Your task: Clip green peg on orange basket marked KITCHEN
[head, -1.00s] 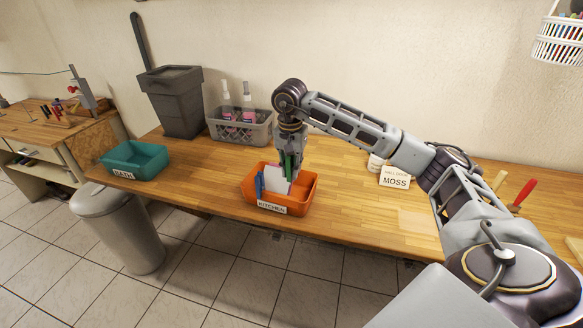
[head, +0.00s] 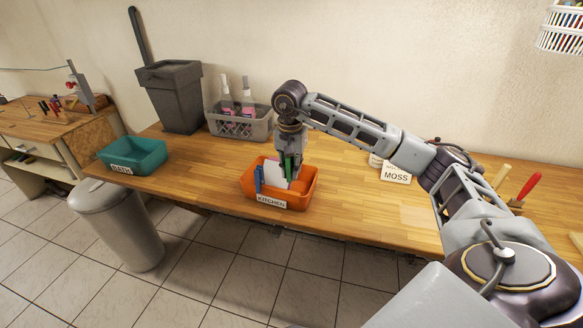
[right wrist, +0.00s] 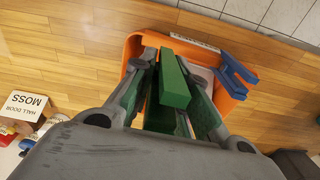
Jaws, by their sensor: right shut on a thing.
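The orange basket marked KITCHEN (head: 308,189) stands on the wooden worktop near its front edge. It also shows in the right wrist view (right wrist: 131,47). My right gripper (head: 289,170) points down over the basket. It is shut on the green peg (right wrist: 173,82), which sits between its fingers; the peg is a thin green strip in the head view (head: 288,167). A blue peg (head: 258,179) is on the basket's left side, also seen in the right wrist view (right wrist: 235,75). I cannot tell whether the green peg touches the basket. My left gripper is out of view.
A teal basket marked BATH (head: 147,158) stands to the left. A grey crate with bottles (head: 226,130) and a grey bin (head: 176,98) are behind. A card reading MOSS (head: 396,173) is to the right. The worktop between the teal and orange baskets is clear.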

